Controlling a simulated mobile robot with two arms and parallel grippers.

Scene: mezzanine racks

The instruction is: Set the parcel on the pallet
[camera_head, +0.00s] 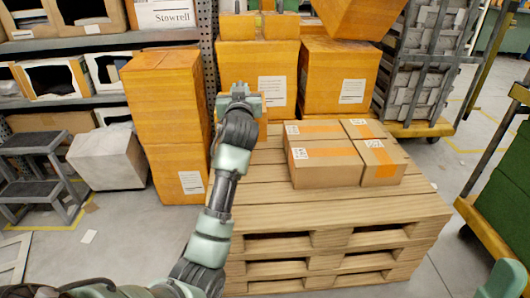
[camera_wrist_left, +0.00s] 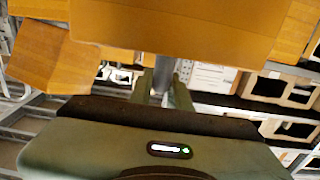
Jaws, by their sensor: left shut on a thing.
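The pallet (camera_head: 330,235) is a pale wooden stack in the middle of the head view. Several brown cartons with orange tape (camera_head: 330,165) sit on its right and back part. My left gripper (camera_head: 240,92) is above the pallet's back left corner, in front of the orange boxes. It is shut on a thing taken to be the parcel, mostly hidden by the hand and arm. A small orange patch (camera_head: 263,128) shows just below and right of the hand; I cannot tell whether it is the held parcel. In the left wrist view the fingers (camera_wrist_left: 163,88) point toward a large orange surface.
Tall orange boxes (camera_head: 165,105) stand left of the pallet, and more (camera_head: 340,80) stand behind it. A grey step stool (camera_head: 35,165) and a pale box (camera_head: 105,157) are at the left. A cart (camera_head: 420,70) is behind right. The pallet's front left boards are bare.

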